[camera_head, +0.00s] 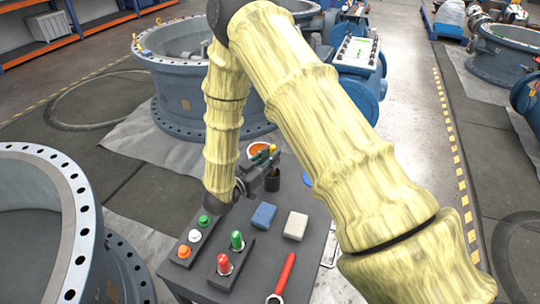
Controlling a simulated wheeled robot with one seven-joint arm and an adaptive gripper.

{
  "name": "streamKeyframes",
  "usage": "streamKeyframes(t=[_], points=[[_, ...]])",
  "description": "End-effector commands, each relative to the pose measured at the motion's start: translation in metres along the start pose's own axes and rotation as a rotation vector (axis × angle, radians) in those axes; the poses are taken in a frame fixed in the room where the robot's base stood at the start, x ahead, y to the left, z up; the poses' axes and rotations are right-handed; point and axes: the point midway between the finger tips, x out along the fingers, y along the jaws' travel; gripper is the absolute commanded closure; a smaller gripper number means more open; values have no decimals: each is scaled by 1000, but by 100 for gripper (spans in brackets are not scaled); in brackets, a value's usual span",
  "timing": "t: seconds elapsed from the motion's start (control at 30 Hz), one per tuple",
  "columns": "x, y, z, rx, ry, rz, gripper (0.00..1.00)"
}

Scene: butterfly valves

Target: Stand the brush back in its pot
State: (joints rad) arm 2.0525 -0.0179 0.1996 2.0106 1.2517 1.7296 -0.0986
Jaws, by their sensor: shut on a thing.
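My gripper (264,164) is small and dark at the end of my arm, above the far part of a grey table. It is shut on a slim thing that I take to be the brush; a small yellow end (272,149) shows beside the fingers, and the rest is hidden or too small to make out. A small black pot (272,181) stands on the table just below the gripper. I cannot tell whether the brush is inside the pot or only above it.
The grey table (256,268) carries a box with green, white and orange buttons (194,236), a box with red and green knobs (231,257), a blue block (264,215), a beige block (296,225) and a red-handled wrench (284,276). An orange-rimmed round container (258,148) is behind the gripper. Large valve bodies surround the table.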

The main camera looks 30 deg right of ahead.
Motion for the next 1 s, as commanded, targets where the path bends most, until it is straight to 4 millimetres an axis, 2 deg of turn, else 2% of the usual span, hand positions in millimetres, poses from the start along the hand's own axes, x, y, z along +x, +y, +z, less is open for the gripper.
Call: streamKeyframes(t=[0.4, 0.87, 0.9, 1.0], points=[[0, 0, 23, 0, 0, 0, 100], [0, 0, 26, 0, 0, 0, 100], [0, 0, 26, 0, 0, 0, 78], [0, 0, 26, 0, 0, 0, 60]])
